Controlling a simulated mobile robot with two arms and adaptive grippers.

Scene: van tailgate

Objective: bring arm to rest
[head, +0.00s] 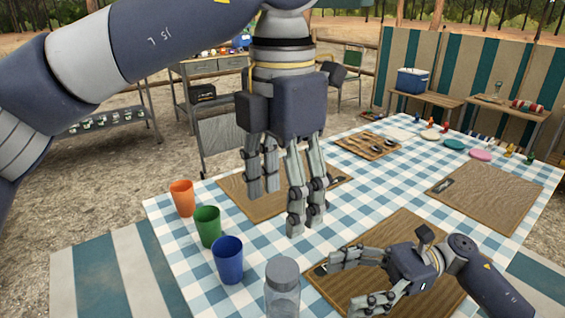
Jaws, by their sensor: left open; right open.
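My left arm comes in from the left across the top of the head view. My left gripper (283,208) hangs pointing down above the checked table, over the far-left wooden board (239,206). Its fingers are apart and hold nothing. My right gripper (340,284) is low at the front right, with its fingers pointing left over the near wooden board (405,225). Its fingers are spread and empty. I cannot tell whether it touches the board. The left arm hides part of the background.
An orange cup (182,198), a green cup (208,227) and a blue cup (228,261) stand along the table's left edge. A clear jar (282,292) stands at the front. Another board (490,193) lies at right. Bare checked cloth (375,190) lies mid-table.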

